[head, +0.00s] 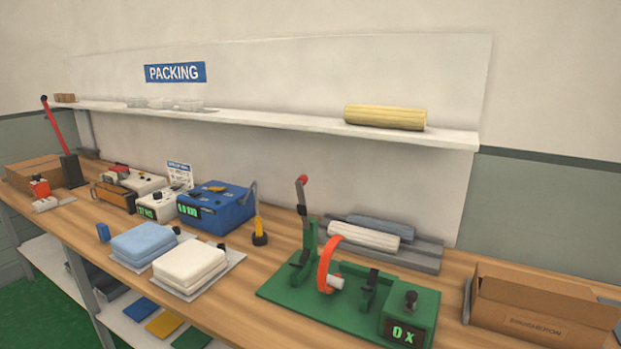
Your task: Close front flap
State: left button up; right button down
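A brown cardboard box (537,322) stands at the right end of the wooden bench, with printed lettering on its front face that is too blurred to read. Its top looks open, with a dark inside. I cannot clearly tell the front flap from the box's walls, nor how it is angled. The box's right end is cut off by the picture edge. Neither of my grippers is in view.
A green fixture (350,300) with a red ring and a display stands left of the box. White (188,265) and blue (143,243) folded pads lie further left. A grey tray (425,258) with rolls is behind. A shelf (270,122) runs above.

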aim_at(592, 313)
jog(key=z, duration=1.45)
